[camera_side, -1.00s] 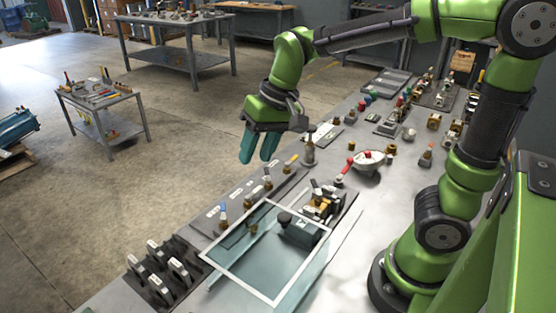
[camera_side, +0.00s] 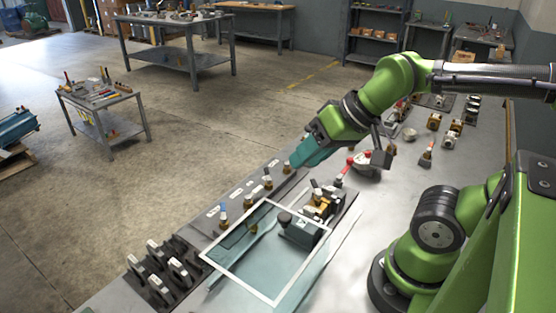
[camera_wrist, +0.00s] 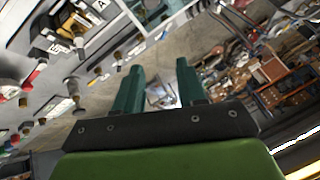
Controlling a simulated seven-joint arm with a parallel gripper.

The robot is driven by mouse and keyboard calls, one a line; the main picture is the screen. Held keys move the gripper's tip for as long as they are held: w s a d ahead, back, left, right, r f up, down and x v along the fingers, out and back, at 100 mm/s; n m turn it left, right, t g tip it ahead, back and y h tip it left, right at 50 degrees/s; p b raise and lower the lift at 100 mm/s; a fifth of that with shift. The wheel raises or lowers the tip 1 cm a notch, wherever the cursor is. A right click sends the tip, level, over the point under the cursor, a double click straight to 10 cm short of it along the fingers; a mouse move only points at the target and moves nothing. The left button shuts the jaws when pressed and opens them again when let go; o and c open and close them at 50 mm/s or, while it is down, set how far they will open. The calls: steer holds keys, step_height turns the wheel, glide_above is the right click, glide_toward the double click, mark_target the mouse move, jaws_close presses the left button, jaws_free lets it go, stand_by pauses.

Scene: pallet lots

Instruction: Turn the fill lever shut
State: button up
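A white-framed clear panel (camera_side: 243,284) lies at the bench front, with a dark block (camera_side: 300,232) beside brass fittings (camera_side: 322,203). Several grey clamps (camera_side: 160,272) stand at the near left. A red-handled valve (camera_side: 366,160) sits close to my gripper's right.

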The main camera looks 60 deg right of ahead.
stand_by(0.3)
steer(key=m+g+h, duration=0.2)
steer(key=m+g, duration=0.3)
steer(key=g, duration=0.2)
glide_above(223, 206)
step_height(223, 206, down, 3)
step_height(223, 206, down, 16)
steer(key=shift+f, duration=0.1)
jaws_close()
